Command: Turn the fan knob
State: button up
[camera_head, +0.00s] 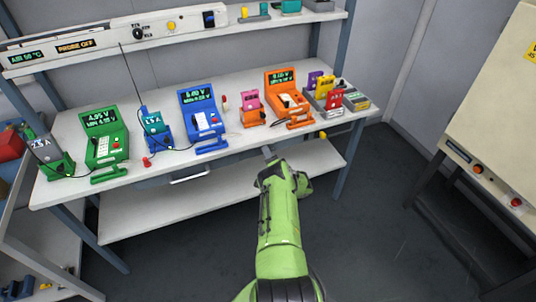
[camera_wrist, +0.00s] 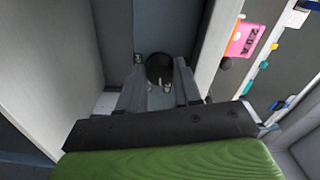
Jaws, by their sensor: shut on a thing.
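A black round knob (camera_head: 138,32) with small lettering beside it sits on the white panel of the upper shelf, in the head view. The lettering is too small to read surely as a fan label. My gripper (camera_head: 268,153) is low at the bench's front edge, well away from that knob. In the wrist view my gripper (camera_wrist: 160,84) has its two grey fingers on either side of a round black thing (camera_wrist: 160,67). It is shut on this thing; I cannot tell what it is.
The white bench (camera_head: 80,192) carries green, blue and orange testers (camera_head: 285,84) and several coloured cells. A drawer handle (camera_head: 190,175) is under its front edge. A beige cabinet (camera_head: 500,110) stands at right. The floor between is clear.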

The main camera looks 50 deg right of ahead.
jog(key=shift+m+b, duration=4.6)
jog(key=shift+m, duration=5)
jog(key=o, duration=1)
jog(key=shift+o, duration=0.2)
jog(key=p+v, duration=0.3)
jog(key=v, duration=1.2)
jog(key=shift+s+a+p, duration=0.15)
jog(key=shift+s+p, duration=0.2)
